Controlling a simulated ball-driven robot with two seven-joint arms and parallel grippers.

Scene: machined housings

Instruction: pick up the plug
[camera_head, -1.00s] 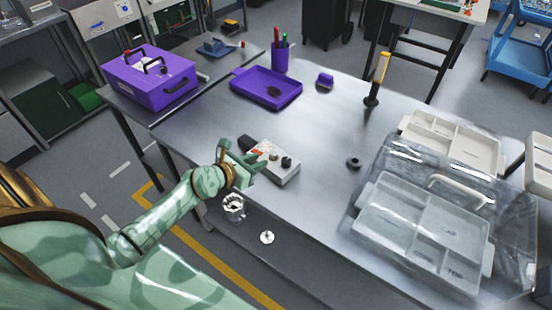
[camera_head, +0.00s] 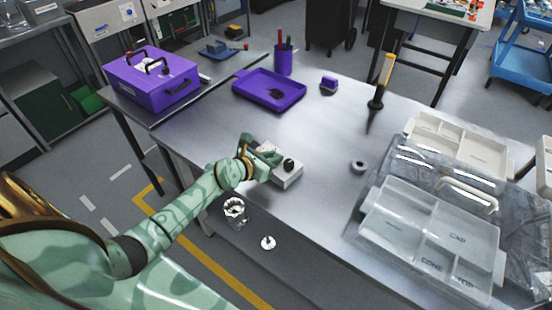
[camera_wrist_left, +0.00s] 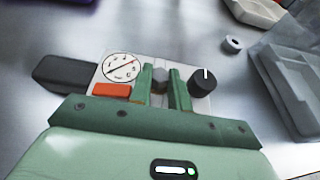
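A light grey test box (camera_head: 289,178) lies on the steel table; in the left wrist view (camera_wrist_left: 118,82) it shows a round gauge, a red-orange block and a black knob (camera_wrist_left: 203,80). A small grey-brown round piece (camera_wrist_left: 161,75), likely the plug, stands at the box between the gauge and the knob. My left gripper (camera_head: 273,158) is over the box. In the wrist view its green fingers (camera_wrist_left: 161,84) stand on either side of this piece. Whether they press on it I cannot tell; the fingers hide its sides. My right gripper is in no view.
A grey ring (camera_head: 358,165) lies right of the box. A clear-lidded compartment case (camera_head: 430,225) fills the table's right side. A purple tray (camera_head: 268,90) and a yellow-handled tool (camera_head: 381,80) stand farther back. The table's middle is clear.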

